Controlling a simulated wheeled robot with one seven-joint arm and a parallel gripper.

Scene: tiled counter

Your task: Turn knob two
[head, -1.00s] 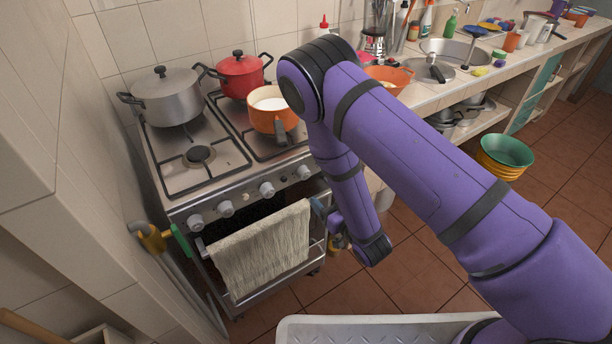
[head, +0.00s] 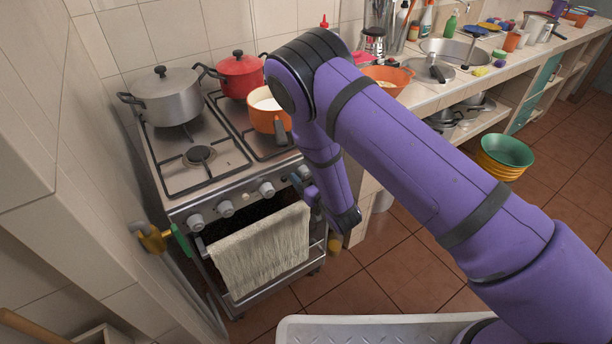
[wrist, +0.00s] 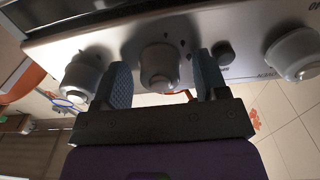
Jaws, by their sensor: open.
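The stove's front panel (head: 240,200) carries a row of grey knobs, including a left one (head: 195,221), a second one (head: 226,209), a third one (head: 266,188) and one at the right end (head: 303,172). My gripper (wrist: 162,62) is open in the wrist view. Its two blue-grey fingers are on either side of a round knob (wrist: 158,66), with visible gaps. Other knobs flank it at left (wrist: 82,74) and right (wrist: 293,53). In the head view my gripper (head: 312,193) is by the panel's right end, partly hidden by my arm. No numbers are readable on the knobs.
A towel (head: 262,250) hangs on the oven handle below the knobs. A grey pot (head: 167,97), a red pot (head: 240,76) and an orange pan (head: 268,116) stand on the hob. A small black button (wrist: 223,53) is beside the right finger.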

